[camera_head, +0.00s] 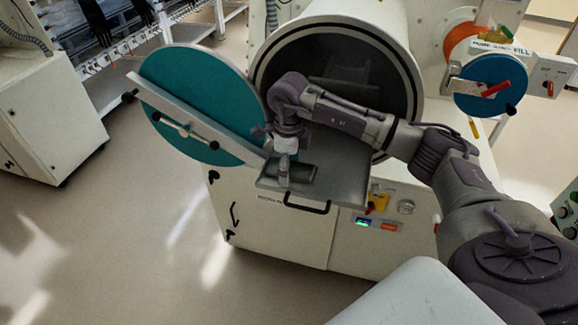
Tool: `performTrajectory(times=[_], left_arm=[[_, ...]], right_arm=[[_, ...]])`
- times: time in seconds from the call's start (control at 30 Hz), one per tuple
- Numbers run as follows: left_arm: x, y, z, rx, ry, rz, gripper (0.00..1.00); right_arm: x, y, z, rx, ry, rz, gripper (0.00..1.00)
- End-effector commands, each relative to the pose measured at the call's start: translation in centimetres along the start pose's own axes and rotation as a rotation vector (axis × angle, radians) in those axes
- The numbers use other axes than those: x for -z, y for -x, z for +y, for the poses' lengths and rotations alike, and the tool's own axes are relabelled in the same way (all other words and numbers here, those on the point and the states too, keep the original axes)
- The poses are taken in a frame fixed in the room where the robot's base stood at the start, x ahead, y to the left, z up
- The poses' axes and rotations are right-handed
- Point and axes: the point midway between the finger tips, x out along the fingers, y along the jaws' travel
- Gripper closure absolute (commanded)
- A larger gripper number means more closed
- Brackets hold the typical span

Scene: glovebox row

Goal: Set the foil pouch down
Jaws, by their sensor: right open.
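My right arm reaches in from the right across the mouth of the round chamber (400,90). My right gripper (285,181) points down over the left part of the slide-out metal tray (343,172). It is open. A small grey item, seemingly the foil pouch (302,174), lies on the tray at the fingers. The gripper partly hides it, and I cannot tell whether the fingers touch it. My left gripper is not in view.
The teal round door (190,95) stands open left of the tray, with a metal bar (190,122) across it. A smaller blue round door (490,84) is at the upper right. A white cabinet (50,125) stands at left. Floor (120,230) is clear at lower left.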

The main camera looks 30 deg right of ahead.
Motion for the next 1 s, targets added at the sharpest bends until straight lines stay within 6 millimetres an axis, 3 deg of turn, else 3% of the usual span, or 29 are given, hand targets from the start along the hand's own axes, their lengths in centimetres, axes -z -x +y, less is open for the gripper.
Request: performTrajectory(times=[0.17,0.6,0.8,1.0], left_arm=[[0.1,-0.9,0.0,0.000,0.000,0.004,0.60],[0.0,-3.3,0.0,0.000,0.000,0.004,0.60],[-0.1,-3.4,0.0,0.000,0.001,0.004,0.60],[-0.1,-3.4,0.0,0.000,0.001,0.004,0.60]], right_arm=[[-0.1,2.1,-0.1,0.004,0.000,-0.004,0.13],[-0.1,10.8,-0.1,0.002,0.000,-0.003,0.13],[0.0,12.1,0.0,0.001,0.000,-0.001,0.13],[-0.1,12.1,0.1,-0.003,0.003,-0.002,0.13]])
